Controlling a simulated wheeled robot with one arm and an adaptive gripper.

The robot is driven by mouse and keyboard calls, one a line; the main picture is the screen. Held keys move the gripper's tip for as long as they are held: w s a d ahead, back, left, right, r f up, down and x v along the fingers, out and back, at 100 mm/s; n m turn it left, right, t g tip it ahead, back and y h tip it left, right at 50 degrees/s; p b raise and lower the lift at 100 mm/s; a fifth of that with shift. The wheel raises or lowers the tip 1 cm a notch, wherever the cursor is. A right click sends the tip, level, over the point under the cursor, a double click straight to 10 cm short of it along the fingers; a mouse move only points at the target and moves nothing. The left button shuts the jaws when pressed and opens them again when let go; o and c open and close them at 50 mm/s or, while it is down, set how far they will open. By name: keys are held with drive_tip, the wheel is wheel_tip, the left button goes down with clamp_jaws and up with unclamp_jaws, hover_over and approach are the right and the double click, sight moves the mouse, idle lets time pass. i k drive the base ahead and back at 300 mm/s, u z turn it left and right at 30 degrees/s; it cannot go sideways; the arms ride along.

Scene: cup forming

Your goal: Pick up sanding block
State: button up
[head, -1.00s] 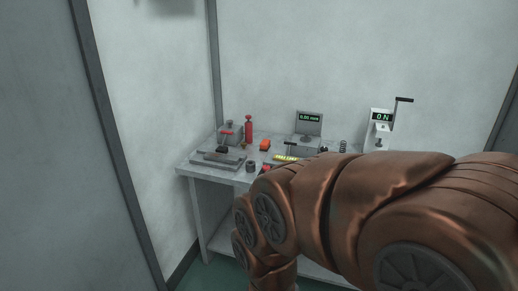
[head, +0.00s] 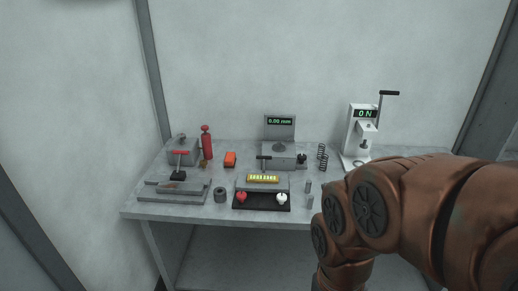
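A small orange block (head: 230,159) with a dark side lies on the grey workbench (head: 150,209), left of centre towards the back. It looks like the sanding block, but it is too small to be certain. Nothing touches it. My copper-coloured arm fills the lower right of the head view, right of the block and well apart from it. My gripper is out of the picture, below the lower edge.
A red bottle (head: 206,143) stands left of the block, near a grey box. A gauge with a display (head: 280,122), a spring (head: 323,158) and a white press (head: 359,135) stand to the right. A clamp fixture (head: 175,190), a dark ring (head: 220,195) and a black control board (head: 262,203) are in front.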

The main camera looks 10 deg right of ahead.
sight(230, 160)
drive_tip(key=i, duration=0.7)
drive_tip(key=u, duration=0.75)
drive_tip(key=i, duration=0.55)
drive_tip(key=u, duration=0.55)
